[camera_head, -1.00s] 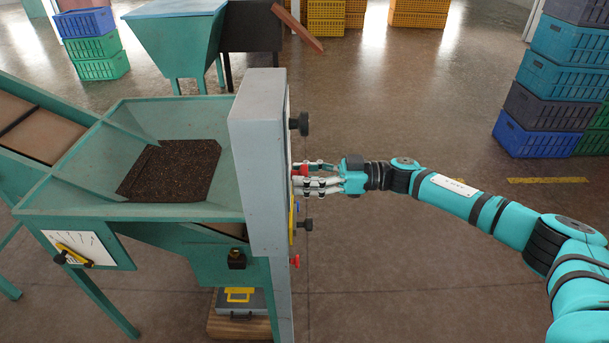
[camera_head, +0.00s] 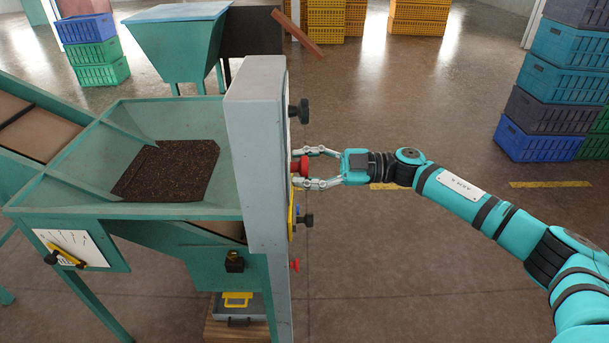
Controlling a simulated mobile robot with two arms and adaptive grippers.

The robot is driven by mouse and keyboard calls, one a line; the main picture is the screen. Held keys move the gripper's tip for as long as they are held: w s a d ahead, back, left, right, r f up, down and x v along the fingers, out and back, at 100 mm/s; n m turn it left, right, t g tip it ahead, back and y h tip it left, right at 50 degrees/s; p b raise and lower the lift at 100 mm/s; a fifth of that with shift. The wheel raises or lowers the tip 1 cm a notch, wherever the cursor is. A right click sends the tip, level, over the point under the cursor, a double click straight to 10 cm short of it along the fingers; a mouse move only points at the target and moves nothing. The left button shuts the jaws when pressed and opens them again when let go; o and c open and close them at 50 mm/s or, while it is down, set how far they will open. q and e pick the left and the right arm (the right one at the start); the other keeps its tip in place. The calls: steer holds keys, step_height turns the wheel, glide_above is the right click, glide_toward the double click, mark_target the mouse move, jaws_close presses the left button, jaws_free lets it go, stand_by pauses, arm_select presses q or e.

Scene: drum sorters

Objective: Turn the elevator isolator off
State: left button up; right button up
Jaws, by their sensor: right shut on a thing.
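A grey control cabinet (camera_head: 258,160) stands at the right end of the green hopper machine, seen nearly edge-on. Its right-hand face carries a red knob (camera_head: 298,166), a black knob (camera_head: 301,111) above it, and a lower black knob (camera_head: 306,220) by a yellow plate. A small red knob (camera_head: 295,265) is lower on the post. No label shows which one is the elevator isolator. My right gripper (camera_head: 303,167) is shut on the red knob, one finger on each side of it. The front of that face is hidden by the angle. My left gripper is out of view.
The hopper (camera_head: 110,110) with dark grain fills the left, with a conveyor (camera_head: 35,130) beyond it. Stacked crates (camera_head: 540,105) stand at the right. The floor around my right arm is clear.

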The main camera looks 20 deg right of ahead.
steer(key=n+b, duration=0.4)
steer(key=n, duration=0.1)
steer(key=shift+f+n+b, duration=0.2)
steer(key=shift+n+b, duration=0.1)
steer(key=n+b, duration=0.2)
steer(key=n, duration=0.1)
steer(key=shift+b, duration=0.35)
steer(key=shift+r+n+b, duration=0.2)
steer(key=shift+n+b, duration=0.5)
steer(key=shift+n, duration=0.2)
steer(key=o, duration=1.2)
steer(key=shift+d, duration=0.15)
